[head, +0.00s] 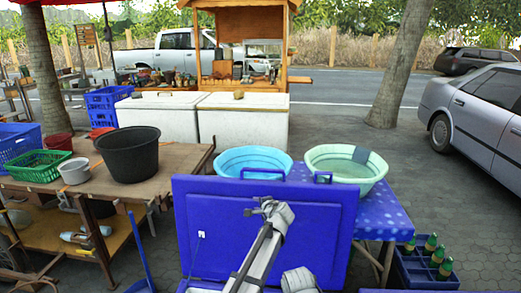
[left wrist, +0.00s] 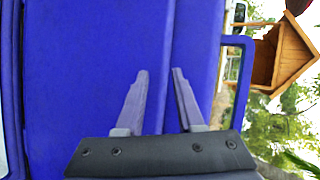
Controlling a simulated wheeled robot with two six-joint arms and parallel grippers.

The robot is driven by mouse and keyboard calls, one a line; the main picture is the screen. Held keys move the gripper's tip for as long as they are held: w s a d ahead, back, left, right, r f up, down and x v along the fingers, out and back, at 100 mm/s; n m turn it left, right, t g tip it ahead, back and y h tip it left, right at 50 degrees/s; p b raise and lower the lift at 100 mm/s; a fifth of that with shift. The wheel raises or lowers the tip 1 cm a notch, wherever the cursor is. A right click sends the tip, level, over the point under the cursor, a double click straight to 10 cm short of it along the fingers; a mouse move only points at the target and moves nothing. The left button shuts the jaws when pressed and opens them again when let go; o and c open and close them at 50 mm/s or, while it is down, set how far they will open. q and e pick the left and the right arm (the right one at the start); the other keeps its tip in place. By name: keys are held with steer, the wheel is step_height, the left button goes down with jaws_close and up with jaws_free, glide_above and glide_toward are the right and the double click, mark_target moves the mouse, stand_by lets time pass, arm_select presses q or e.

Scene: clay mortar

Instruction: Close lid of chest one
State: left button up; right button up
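A large blue lid (head: 195,240) stands raised, close to upright, in the middle of the head view, with its broad face toward me. My right gripper does not show.
Behind the lid, a blue-covered table (head: 385,215) bears a blue basin (head: 253,158) and a pale green basin (head: 345,168). A wooden table (head: 115,190) with a black tub (head: 128,153) stands left. A blue bottle crate (head: 420,272) is at right. White chests (head: 243,122) stand farther back.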

arm_select(q)
steer(key=m+t+p, duration=0.2)
steer(key=p, duration=0.3)
glide_toward(261, 169)
steer(key=shift+h, duration=0.3)
steer(key=x, duration=0.5)
steer(key=shift+w+d+f, duration=0.15)
steer(key=shift+w+f, duration=0.05)
steer(key=shift+f, duration=0.2)
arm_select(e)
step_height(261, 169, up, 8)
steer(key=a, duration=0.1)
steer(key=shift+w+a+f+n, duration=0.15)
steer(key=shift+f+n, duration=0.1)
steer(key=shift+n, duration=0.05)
arm_select(q)
steer(key=shift+w+f, duration=0.1)
steer(key=b+x, duration=0.2)
steer(key=x, duration=0.5)
steer(key=shift+w, duration=0.3)
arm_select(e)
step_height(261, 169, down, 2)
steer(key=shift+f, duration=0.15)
arm_select(q)
jaws_close()
steer(key=shift+s, duration=0.1)
